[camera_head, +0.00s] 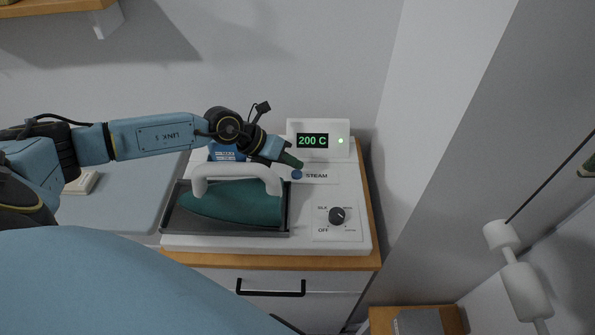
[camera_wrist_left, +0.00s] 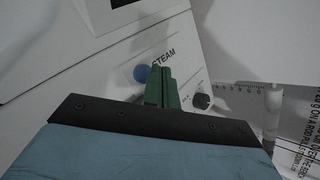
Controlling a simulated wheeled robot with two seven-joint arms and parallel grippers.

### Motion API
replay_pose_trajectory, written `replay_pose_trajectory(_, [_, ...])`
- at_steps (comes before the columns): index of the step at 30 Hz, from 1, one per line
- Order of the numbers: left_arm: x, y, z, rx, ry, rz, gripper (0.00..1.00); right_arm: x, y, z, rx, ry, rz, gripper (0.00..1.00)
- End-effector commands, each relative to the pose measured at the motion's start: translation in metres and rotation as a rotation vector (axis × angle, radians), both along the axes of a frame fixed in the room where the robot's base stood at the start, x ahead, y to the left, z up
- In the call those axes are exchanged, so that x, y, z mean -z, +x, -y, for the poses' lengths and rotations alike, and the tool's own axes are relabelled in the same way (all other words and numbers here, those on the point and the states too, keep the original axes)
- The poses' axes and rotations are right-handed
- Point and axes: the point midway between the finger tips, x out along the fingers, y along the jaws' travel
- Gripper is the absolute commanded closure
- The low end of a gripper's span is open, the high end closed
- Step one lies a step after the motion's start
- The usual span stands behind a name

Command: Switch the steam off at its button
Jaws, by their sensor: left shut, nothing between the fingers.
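The blue round steam button (camera_head: 297,174) sits on the white ironing station (camera_head: 350,193), left of the word STEAM. It also shows in the left wrist view (camera_wrist_left: 141,73), partly hidden behind my fingers. My left gripper (camera_head: 298,164) is shut and empty, its green fingertips just above and beside the button in the picture. In the left wrist view the shut fingers (camera_wrist_left: 162,76) overlap the button's right side; I cannot tell whether they touch it. The display (camera_head: 313,141) reads 200 C, with a lit green lamp (camera_head: 341,141). My right gripper is not in view.
A teal iron (camera_head: 235,203) with a white handle rests on a dark tray (camera_head: 177,222), left of the button. A black dial (camera_head: 337,216) is at the front right. A wall stands close on the right. A drawer with a black handle (camera_head: 270,293) is below.

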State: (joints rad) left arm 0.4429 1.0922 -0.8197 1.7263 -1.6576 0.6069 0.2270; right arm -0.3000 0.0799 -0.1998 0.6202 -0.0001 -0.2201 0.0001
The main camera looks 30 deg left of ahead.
Motion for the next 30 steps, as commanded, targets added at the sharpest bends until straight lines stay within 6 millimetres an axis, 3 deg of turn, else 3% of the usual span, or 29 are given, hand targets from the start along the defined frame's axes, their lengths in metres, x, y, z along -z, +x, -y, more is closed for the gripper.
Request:
replay_pose_trajectory(18, [-0.058,0.0,0.0,0.0,0.0,0.0,1.0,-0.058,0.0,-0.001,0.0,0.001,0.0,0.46])
replay_pose_trajectory(30, [-0.059,0.0,0.0,0.0,0.0,0.0,1.0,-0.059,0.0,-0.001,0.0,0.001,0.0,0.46])
